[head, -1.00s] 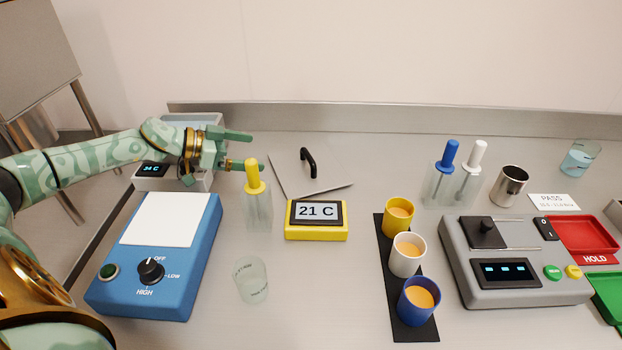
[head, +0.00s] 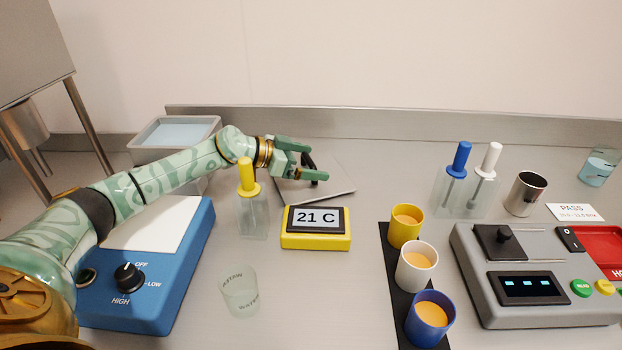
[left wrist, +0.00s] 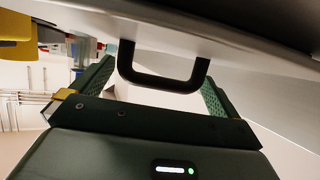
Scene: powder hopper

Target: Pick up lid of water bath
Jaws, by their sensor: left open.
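The lid is a flat grey metal plate (head: 338,180) lying on the bench behind the yellow 21 C display, with a black upright loop handle (head: 310,160). My left gripper (head: 311,161) is open at the handle, reaching in from the left over the lid. In the left wrist view the black handle (left wrist: 160,82) stands out from the lid (left wrist: 215,35) between my two green fingers, with no grip on it. The fingers partly hide the handle in the head view. The water bath (head: 175,133), an open grey tank of bluish water, stands at the back left, partly behind my arm.
A yellow-handled tool in a clear holder (head: 252,215) stands close in front of my left forearm. The yellow display (head: 316,240) sits just before the lid. A blue hotplate (head: 150,290) lies under my arm. Cups (head: 417,262) stand to the right. Bench right of the lid is clear.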

